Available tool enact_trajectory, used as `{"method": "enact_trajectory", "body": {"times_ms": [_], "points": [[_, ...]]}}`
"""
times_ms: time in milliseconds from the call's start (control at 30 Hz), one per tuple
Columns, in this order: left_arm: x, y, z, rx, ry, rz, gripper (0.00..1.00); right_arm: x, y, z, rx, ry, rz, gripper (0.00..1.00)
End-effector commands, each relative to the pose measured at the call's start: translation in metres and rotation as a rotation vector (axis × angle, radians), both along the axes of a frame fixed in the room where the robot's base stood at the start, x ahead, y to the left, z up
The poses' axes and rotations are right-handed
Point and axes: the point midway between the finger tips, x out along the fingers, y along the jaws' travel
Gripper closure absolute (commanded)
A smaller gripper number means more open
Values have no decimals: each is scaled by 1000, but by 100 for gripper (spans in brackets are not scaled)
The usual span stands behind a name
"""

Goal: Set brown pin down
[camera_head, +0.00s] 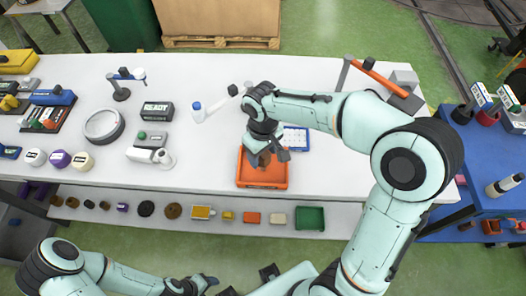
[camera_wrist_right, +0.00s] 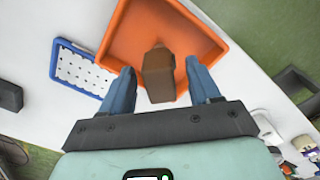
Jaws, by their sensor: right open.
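The brown pin (camera_wrist_right: 158,72) is a blocky brown piece in the orange tray (camera_head: 262,182). In the right wrist view it stands between the two blue fingers of my right gripper (camera_wrist_right: 160,82), with a gap on each side. The orange tray (camera_wrist_right: 128,38) fills the upper middle of that view. In the head view my right gripper (camera_head: 268,157) is over the tray, open, and largely hides the pin. My left gripper (camera_head: 207,282) is at the bottom of the head view, away from the table, and its finger gap is unclear.
A blue-rimmed white perforated tray (camera_head: 296,139) lies beside the orange tray. A READY sign (camera_head: 157,112), a round dish (camera_head: 103,125) and several small devices stand on the left. A lower shelf (camera_head: 340,216) holds several small parts. White tabletop right of the orange tray is clear.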

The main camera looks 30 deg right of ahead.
Motion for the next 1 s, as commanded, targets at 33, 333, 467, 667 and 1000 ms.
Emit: {"method": "enact_trajectory", "body": {"times_ms": [33, 333, 467, 667, 1000], "points": [[2, 0, 3, 0, -2, 0, 39, 0, 0, 4, 0, -1, 0, 38], [9, 0, 12, 0, -10, 0, 39, 2, 0, 56, 2, -7, -1, 38], [13, 0, 18, 0, -15, 0, 39, 2, 0, 84, 2, -7, 0, 38], [18, 0, 24, 0, -20, -1, 39, 1, 0, 114, 0, -4, 0, 38], [19, 0, 25, 0, -21, 0, 39, 0, 0, 124, 0, -1, 0, 38]]}}
